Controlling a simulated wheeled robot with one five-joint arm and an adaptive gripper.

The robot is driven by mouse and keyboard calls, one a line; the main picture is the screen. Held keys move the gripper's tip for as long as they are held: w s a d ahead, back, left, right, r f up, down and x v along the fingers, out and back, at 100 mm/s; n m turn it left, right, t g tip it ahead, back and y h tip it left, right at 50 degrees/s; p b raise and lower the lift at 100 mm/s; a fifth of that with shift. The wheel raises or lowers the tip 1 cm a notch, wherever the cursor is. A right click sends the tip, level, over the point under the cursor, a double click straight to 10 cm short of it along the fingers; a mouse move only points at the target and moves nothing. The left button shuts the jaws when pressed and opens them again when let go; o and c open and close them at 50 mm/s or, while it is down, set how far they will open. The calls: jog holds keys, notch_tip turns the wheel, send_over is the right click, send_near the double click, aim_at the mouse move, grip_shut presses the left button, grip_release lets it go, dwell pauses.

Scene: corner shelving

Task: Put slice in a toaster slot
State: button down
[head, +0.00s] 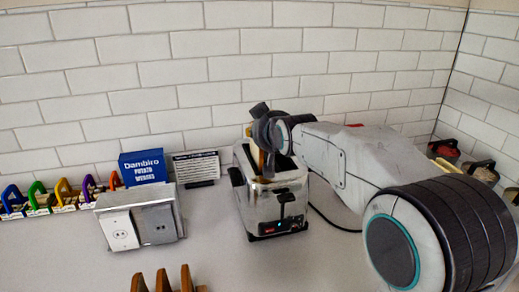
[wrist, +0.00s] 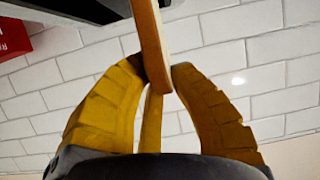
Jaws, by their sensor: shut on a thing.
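A chrome toaster (head: 278,202) with a black lever and base trim stands on the counter near the wall. My gripper (head: 262,160) is at the toaster's top, over its left part, mostly hidden by my own wrist. In the wrist view, my yellow fingers (wrist: 158,75) are closed on a brown-edged slice (wrist: 152,35), seen nearly edge-on between the fingertips. In the head view I cannot clearly make out the slice, nor whether it is inside a slot.
Brown slice-like pieces (head: 163,282) show at the bottom edge. Red-topped jars (head: 444,149) are at right. Counter between box and toaster is clear.

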aim_at(260, 150)
jog(key=shift+f, duration=2.65)
jog(key=shift+f+b, duration=0.2)
jog(key=shift+b, duration=0.3)
jog(key=c, duration=1.4)
grip_release()
jog(key=shift+o, duration=0.6)
jog(key=shift+f, duration=0.1)
jog(key=shift+s, duration=0.15)
